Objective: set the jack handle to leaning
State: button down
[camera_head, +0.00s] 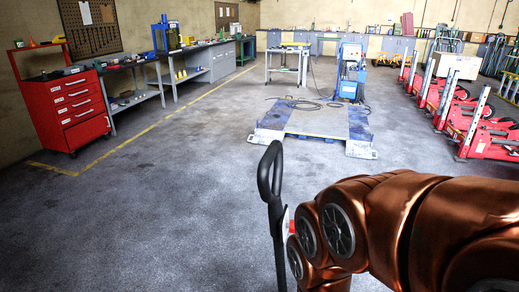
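The black jack handle (279,240) stands close to upright in the lower middle of the head view, with a loop grip (270,172) at its top. Its lower end runs out of the bottom of the picture, so the jack's body is not visible. My copper-coloured arm (400,225) reaches in from the right, and its links end just right of the handle. A small pale and red part shows between the handle and the arm; I cannot tell what it belongs to. My gripper's fingers do not show, and I cannot tell whether they touch the handle.
A red tool cabinet (68,108) and grey workbenches line the left wall. A blue and grey lift platform (318,122) lies on the floor ahead. Several red lifting units (485,135) stand along the right. The grey floor (150,215) left of the handle is clear.

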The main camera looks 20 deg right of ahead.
aim_at(278, 217)
jog(key=u, duration=0.4)
jog(key=k, duration=0.5)
jog(key=u, duration=1.25)
jog(key=i, duration=0.9)
jog(key=z, duration=0.95)
jog(key=i, duration=0.55)
jog(key=z, duration=0.6)
